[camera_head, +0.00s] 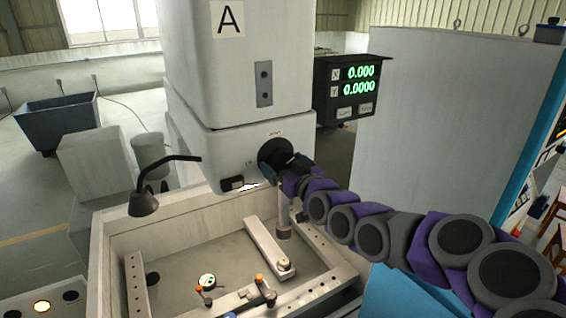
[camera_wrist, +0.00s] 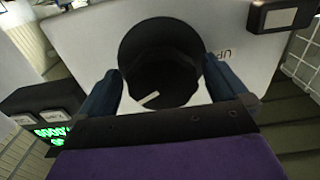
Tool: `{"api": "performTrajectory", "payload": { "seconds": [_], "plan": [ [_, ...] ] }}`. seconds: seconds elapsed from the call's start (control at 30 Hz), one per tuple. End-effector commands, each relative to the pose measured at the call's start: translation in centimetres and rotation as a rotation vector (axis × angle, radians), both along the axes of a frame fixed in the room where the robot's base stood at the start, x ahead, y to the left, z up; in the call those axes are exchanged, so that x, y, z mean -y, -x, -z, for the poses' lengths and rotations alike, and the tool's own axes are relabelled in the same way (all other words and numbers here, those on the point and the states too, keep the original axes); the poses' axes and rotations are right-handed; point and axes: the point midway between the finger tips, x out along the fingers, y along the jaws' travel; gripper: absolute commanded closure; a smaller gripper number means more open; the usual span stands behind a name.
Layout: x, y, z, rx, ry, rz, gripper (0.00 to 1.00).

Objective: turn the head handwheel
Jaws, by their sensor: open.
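The head handwheel (camera_head: 272,151) is a round black wheel on the front of the light grey machine head (camera_head: 219,158). In the wrist view the handwheel (camera_wrist: 160,62) fills the middle, with a small pale mark on its lower part. My gripper (camera_head: 297,172) is at the handwheel's lower right in the head view. In the wrist view my gripper (camera_wrist: 163,88) has its two blue fingers apart, one on each side of the wheel's lower part. I cannot tell whether they touch it. My gripper and arm hide part of the wheel in the head view.
A readout box (camera_head: 347,88) with green digits hangs right of the head. Below is an open work tank (camera_head: 180,232) with a clamp bar (camera_head: 266,245). A black lamp (camera_head: 145,203) stands at the tank's left. A large grey cabinet (camera_head: 440,130) stands behind my arm.

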Motion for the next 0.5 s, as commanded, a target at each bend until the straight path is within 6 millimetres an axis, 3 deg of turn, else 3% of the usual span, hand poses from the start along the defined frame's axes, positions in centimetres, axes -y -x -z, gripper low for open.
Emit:
{"api": "performTrajectory", "payload": {
  "seconds": [0.5],
  "plan": [
    [-0.27,-0.90,0.04,-0.001,-0.002,-0.001,0.00]
  ]
}}
